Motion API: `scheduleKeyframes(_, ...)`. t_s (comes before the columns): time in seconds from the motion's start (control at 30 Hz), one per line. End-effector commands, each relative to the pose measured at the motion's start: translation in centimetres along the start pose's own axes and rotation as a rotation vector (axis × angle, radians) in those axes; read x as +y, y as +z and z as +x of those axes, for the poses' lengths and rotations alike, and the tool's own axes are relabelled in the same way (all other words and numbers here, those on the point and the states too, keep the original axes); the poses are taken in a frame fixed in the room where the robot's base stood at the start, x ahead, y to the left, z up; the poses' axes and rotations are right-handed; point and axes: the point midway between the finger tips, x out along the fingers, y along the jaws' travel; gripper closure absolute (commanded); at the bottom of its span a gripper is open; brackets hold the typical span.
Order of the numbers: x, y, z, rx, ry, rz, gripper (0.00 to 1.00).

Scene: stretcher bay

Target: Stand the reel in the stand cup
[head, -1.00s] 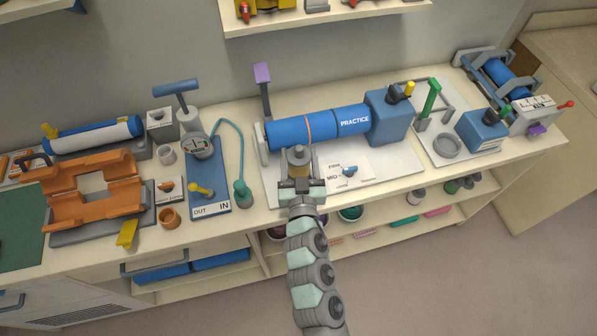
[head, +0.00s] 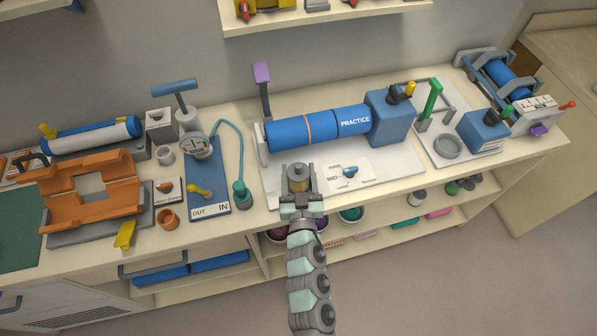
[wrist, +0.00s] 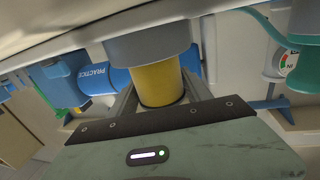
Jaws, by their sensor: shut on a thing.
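My gripper (head: 298,180) is shut on the reel (head: 297,171), which has grey ends and a yellow core. In the wrist view the reel's yellow core (wrist: 160,84) sits between the fingers, with a wide grey flange above it. My gripper holds the reel over the front of the pale base plate, in front of the blue PRACTICE cylinder. A round grey cup (head: 447,146) stands on a pale tray to the right, apart from the reel; it looks like the stand cup, and I see nothing in it. The reel's lower end is hard to make out.
The blue PRACTICE cylinder (head: 327,127) and its blue end block (head: 389,117) stand behind the reel. A green-handled post (head: 431,101) and a blue box (head: 485,131) stand by the round cup. A knob panel (head: 348,174) lies right of my gripper.

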Motion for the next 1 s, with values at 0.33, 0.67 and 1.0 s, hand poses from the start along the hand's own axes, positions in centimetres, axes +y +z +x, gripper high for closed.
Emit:
scheduleKeyframes(0.33, 0.0, 0.3, 0.0, 0.000, 0.000, -0.001, 0.24)
scheduleKeyframes(0.67, 0.0, 0.0, 0.0, 0.000, 0.000, 0.000, 0.21)
scheduleKeyframes(1.0, 0.0, -0.2, -4.0, -0.001, 0.001, -0.001, 0.21)
